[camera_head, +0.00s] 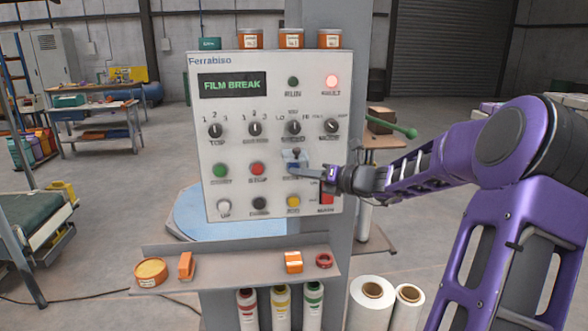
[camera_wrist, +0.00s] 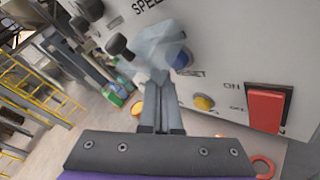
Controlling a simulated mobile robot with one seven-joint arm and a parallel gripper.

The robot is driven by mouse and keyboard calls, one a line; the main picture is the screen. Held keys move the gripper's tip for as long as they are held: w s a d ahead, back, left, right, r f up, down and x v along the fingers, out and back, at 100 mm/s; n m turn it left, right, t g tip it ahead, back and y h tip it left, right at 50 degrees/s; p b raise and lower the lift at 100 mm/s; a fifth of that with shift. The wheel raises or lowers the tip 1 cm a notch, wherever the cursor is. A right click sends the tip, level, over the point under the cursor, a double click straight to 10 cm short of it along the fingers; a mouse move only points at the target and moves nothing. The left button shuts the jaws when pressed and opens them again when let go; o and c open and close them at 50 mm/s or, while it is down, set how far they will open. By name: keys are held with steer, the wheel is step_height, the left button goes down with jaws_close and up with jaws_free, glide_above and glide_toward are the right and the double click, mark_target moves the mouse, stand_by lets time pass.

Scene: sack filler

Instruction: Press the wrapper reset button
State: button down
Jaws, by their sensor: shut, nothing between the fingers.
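The grey-white wrapper panel (camera_head: 240,125) faces me, its display reading FILM BREAK. A blue button (camera_wrist: 180,58), which I take for the reset, sits in the row with the green and red buttons. A clear bluish guard (camera_head: 295,157) shows at it, raised or tilted; it also shows in the wrist view (camera_wrist: 156,42). My gripper (camera_head: 322,173) is shut and empty, just right of the guard in the head view. In the wrist view its fingertips (camera_wrist: 157,82) lie close below the guard and left of the blue button. Contact cannot be told.
A yellow button (camera_wrist: 204,102) and a red ON switch (camera_wrist: 266,108) are close to my fingers. Dark selector knobs (camera_head: 294,128) sit above. A red lamp (camera_head: 331,81) is lit. A shelf (camera_head: 220,272) with small items juts out below the panel.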

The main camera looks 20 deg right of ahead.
steer(key=shift+w+d+r+p, duration=0.1)
steer(key=shift+w+r+p, duration=0.05)
steer(key=shift+w+p, duration=0.2)
steer(key=shift+w+d, duration=0.3)
steer(key=shift+w, duration=0.15)
stand_by(0.9)
steer(key=shift+s, duration=0.1)
steer(key=shift+s+f, duration=0.25)
steer(key=shift+s, duration=0.3)
steer(key=shift+a, duration=0.1)
steer(key=shift+s+a, duration=0.25)
steer(key=shift+s, duration=0.55)
steer(key=shift+s+a, duration=0.3)
steer(key=shift+s, duration=0.55)
steer(key=shift+s+a, duration=0.25)
steer(key=shift+s, duration=0.55)
